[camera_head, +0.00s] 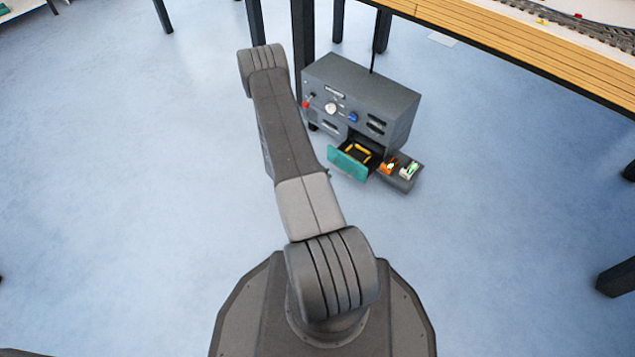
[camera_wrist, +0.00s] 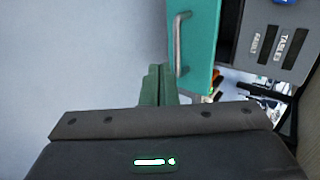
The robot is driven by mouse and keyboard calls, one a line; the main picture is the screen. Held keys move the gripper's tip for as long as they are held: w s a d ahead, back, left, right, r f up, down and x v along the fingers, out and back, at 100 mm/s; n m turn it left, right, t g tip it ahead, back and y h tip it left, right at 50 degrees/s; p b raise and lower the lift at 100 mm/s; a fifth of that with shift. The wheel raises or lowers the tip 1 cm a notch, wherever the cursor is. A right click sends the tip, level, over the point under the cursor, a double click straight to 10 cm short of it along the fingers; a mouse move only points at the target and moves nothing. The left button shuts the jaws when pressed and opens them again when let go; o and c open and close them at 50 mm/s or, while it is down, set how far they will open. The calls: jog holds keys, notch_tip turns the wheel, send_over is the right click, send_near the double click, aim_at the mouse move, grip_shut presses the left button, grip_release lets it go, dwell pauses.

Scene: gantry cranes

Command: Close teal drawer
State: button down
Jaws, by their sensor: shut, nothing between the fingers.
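The teal drawer (camera_head: 347,163) stands pulled out of the lower front of a grey cabinet (camera_head: 372,88), with a yellow item inside it. In the wrist view its teal front (camera_wrist: 204,40) and metal handle (camera_wrist: 180,42) fill the upper middle. My gripper (camera_wrist: 159,72) has its green fingers together with nothing between them. The fingertips are just left of the teal front, near its lower end in the picture and below the handle; I cannot tell whether they touch it. In the head view my arm hides the gripper.
A grey drawer (camera_head: 398,182) beside the teal one is also open and holds small orange, green and white items. The cabinet face has knobs and labels. A wooden-edged table (camera_head: 520,42) with model tracks is at upper right, on dark legs. Floor to the left is clear.

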jog(key=w+d, duration=0.1)
jog(key=w+d+f+b, duration=0.1)
jog(key=w+d, duration=0.1)
jog(key=w, duration=0.1)
jog(key=shift+w+f+b, duration=0.1)
jog(key=shift+f+b, duration=0.2)
jog(key=shift+f, duration=0.05)
send_near(360, 152)
jog(key=x, duration=0.5)
jog(key=shift+w+f, duration=0.1)
jog(key=shift+w, duration=0.35)
jog(key=shift+d, duration=0.1)
